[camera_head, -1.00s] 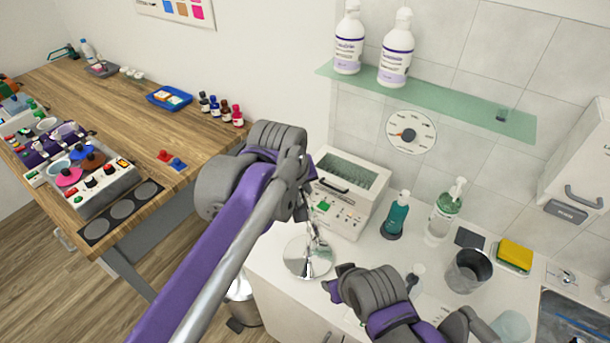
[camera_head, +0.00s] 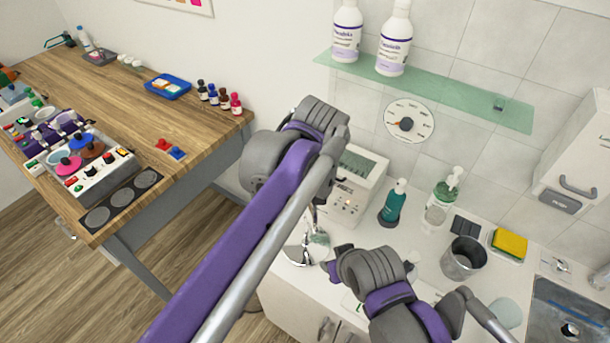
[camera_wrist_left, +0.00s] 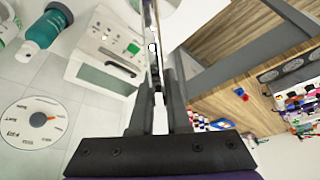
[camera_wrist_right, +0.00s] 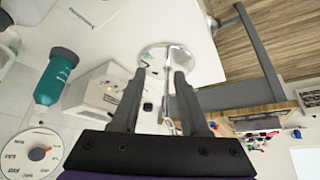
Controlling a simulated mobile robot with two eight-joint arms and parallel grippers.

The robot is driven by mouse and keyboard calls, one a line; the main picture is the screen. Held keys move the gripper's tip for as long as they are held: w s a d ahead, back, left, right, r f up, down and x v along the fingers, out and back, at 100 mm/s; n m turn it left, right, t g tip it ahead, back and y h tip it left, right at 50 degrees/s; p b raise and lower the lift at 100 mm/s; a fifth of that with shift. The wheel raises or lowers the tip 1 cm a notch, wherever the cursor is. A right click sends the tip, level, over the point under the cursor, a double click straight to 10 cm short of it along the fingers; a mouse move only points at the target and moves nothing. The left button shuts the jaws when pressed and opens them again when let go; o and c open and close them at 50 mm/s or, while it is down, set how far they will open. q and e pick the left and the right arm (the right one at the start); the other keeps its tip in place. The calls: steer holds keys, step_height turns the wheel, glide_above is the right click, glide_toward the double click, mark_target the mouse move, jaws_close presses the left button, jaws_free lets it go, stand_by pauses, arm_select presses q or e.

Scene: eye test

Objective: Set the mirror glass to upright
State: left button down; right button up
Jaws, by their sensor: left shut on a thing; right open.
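The table mirror stands on the white counter, with its round shiny base (camera_head: 296,254) in the head view. The base (camera_wrist_right: 152,54) also shows beyond my right fingers, with a thin stem running towards me. My left gripper (camera_wrist_left: 158,92) is shut on a thin, edge-on part that looks like the mirror glass (camera_wrist_left: 156,50). In the head view my left arm covers its fingertips and much of the mirror, so the glass's exact tilt cannot be told. My right gripper (camera_wrist_right: 160,72) is open and empty, close to the mirror and apart from it.
Behind the mirror stands a white device (camera_head: 350,203). A teal bottle (camera_head: 392,204), a clear pump bottle (camera_head: 440,205), a dark cup (camera_head: 463,260) and a yellow sponge (camera_head: 510,244) stand to the right. A glass shelf (camera_head: 440,90) hangs above. The wooden table (camera_head: 215,130) is at left.

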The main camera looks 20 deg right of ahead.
arm_select(q)
steer(key=c, duration=0.9)
jaws_free()
steer(key=shift+a, duration=0.15)
steer(key=v, duration=1.1)
steer(key=shift+w+f, duration=0.1)
steer(key=a+f, duration=0.4)
steer(key=a, duration=0.4)
steer(key=a+f, duration=0.4)
steer(key=a, duration=0.4)
steer(key=shift+n+t, duration=0.5)
steer(key=shift+t, duration=0.3)
steer(key=s+a+f, duration=0.3)
steer(key=a+f, duration=0.2)
steer(key=s+a+f, duration=0.3)
steer(key=a+f, duration=0.2)
steer(key=a, duration=0.1)
steer(key=s+a+f, duration=0.4)
steer(key=a+f, duration=0.1)
steer(key=shift+s+a, duration=0.1)
steer(key=shift+a, duration=0.15)
